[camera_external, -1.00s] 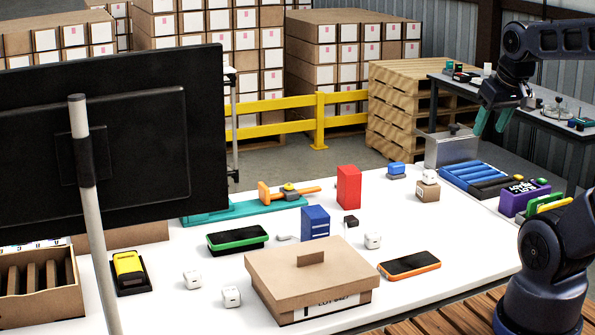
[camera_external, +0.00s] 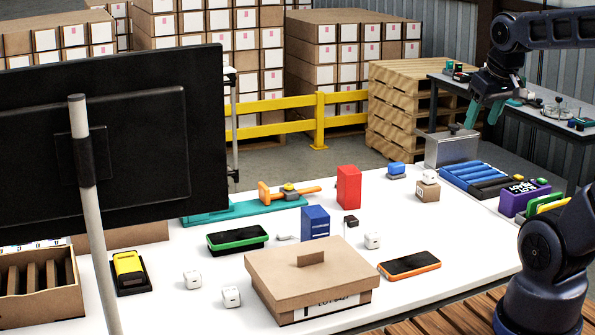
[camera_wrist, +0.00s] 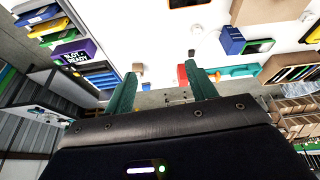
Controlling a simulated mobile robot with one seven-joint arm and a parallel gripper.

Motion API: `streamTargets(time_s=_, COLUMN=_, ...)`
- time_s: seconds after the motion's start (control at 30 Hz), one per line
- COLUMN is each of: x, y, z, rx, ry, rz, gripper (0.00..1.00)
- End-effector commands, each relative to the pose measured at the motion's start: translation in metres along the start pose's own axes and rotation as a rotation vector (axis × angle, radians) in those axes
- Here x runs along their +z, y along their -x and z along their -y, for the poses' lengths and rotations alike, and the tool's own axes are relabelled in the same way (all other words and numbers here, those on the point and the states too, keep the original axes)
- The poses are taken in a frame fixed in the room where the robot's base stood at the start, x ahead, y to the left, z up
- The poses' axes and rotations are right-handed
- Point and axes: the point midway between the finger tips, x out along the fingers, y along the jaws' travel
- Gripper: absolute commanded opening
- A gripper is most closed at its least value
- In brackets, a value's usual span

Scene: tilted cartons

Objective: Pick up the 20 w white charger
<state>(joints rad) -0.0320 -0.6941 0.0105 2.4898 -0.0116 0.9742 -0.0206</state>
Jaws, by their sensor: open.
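Several small white cube-shaped chargers are on the white table. One charger (camera_external: 192,279) and another charger (camera_external: 231,296) sit left of the lidded carton. A third charger (camera_external: 372,240) sits behind the carton, and one more (camera_external: 429,176) rests on a small brown box (camera_external: 428,193) at the back right. I cannot read which is the 20 W one. My gripper (camera_external: 483,112) is open and empty, high beyond the table's back right edge, apart from all chargers. In the wrist view, its teal fingers (camera_wrist: 161,70) are spread, with a white charger (camera_wrist: 197,28) on the table past them.
The lidded carton (camera_external: 311,272) stands at the front centre. An orange-edged phone (camera_external: 410,266), a blue box (camera_external: 315,222), a red box (camera_external: 348,187) and a green-edged device (camera_external: 237,238) stand around it. A monitor (camera_external: 110,140) blocks the left. A purple box (camera_external: 522,198) is at the right.

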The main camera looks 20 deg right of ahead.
Motion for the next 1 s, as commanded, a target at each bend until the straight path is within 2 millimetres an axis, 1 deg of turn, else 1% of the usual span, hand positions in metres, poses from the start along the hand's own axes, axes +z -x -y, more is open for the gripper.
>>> streamTargets(time_s=0.03, x=-0.012, y=0.0, z=0.005, rx=-0.002, ry=0.032, rz=0.017, gripper=0.56)
streamTargets(time_s=0.1, x=-0.029, y=0.0, z=0.013, rx=-0.002, ry=0.083, rz=0.039, gripper=0.56)
streamTargets(time_s=0.27, x=-0.068, y=-0.002, z=0.034, rx=-0.003, ry=0.198, rz=0.086, gripper=0.56)
streamTargets(time_s=0.47, x=-0.114, y=-0.011, z=0.068, rx=-0.005, ry=0.343, rz=0.142, gripper=0.56)
streamTargets(time_s=0.6, x=-0.143, y=-0.021, z=0.097, rx=-0.005, ry=0.445, rz=0.181, gripper=0.56)
streamTargets(time_s=0.77, x=-0.174, y=-0.036, z=0.134, rx=-0.007, ry=0.561, rz=0.221, gripper=0.56)
streamTargets(time_s=0.9, x=-0.198, y=-0.052, z=0.172, rx=-0.009, ry=0.662, rz=0.256, gripper=0.56)
streamTargets(time_s=1.0, x=-0.211, y=-0.065, z=0.201, rx=-0.009, ry=0.734, rz=0.282, gripper=0.56)
